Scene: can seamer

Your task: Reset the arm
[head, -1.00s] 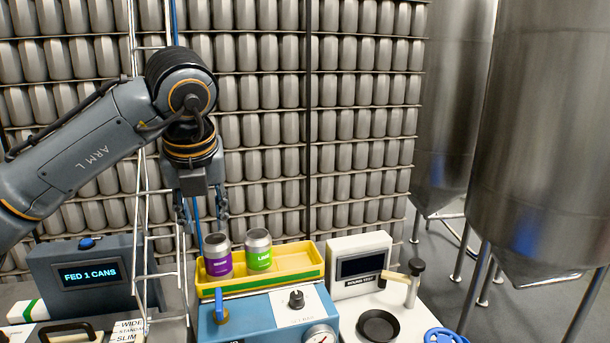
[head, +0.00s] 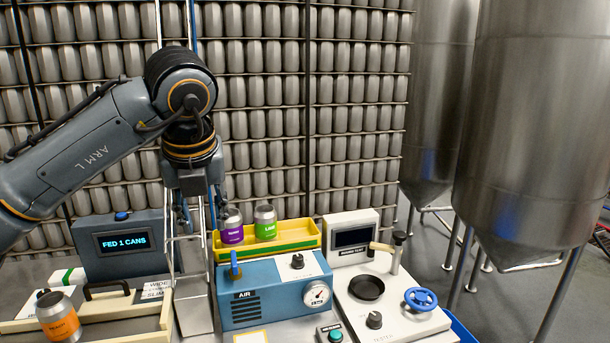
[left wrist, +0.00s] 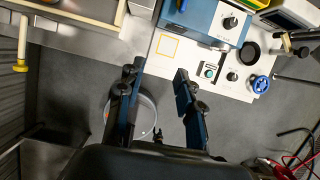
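My left gripper (head: 202,205) hangs fingers down at the end of my left arm in the head view, in front of the wall of cans and behind the wire can chute. In the left wrist view its two fingers (left wrist: 160,95) are spread apart with nothing between them, above grey floor and a round bin. My right gripper is in neither view.
A purple can (head: 231,228) and a green can (head: 265,222) stand in the yellow tray (head: 290,240). An orange can (head: 58,318) stands at lower left. The blue air box (head: 262,295), the white tester (head: 395,310), the "FED 1 CANS" box (head: 122,243) and the wire chute (head: 190,290) crowd the bench.

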